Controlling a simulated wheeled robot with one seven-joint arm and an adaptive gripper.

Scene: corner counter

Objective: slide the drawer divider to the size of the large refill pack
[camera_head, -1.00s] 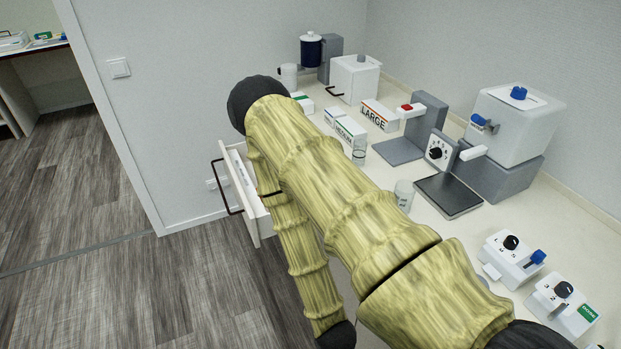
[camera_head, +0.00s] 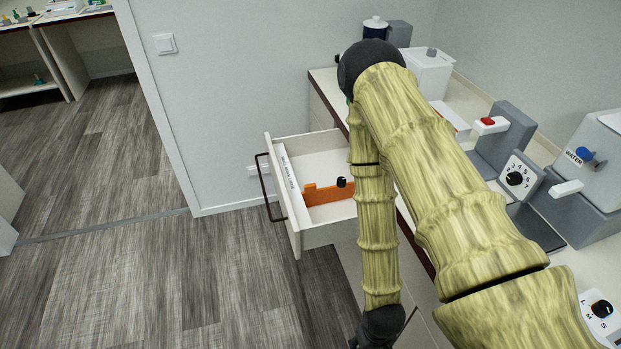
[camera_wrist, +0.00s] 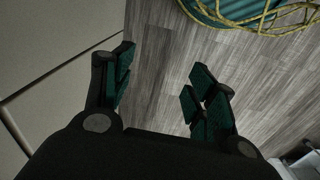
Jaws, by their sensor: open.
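The white drawer (camera_head: 330,232) stands pulled out from the counter in the head view. Inside it, the orange divider (camera_head: 322,194) with a black knob (camera_head: 342,182) stands across the drawer; its right end is near or behind my arm. My gripper (camera_wrist: 158,85) is open and empty in the wrist view, with wooden floor between its fingers. In the head view its dark end (camera_head: 380,326) hangs low in front of the counter, right of and below the drawer, apart from the divider. The large refill pack's label is not visible now; my arm covers that part of the counter.
The drawer's dark handle (camera_head: 264,190) faces left over open floor. The counter holds a dial unit (camera_head: 516,178), a water dispenser (camera_head: 590,165) and a red-button device (camera_head: 490,123). A pale cabinet face (camera_wrist: 50,45) fills the wrist view's left side.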

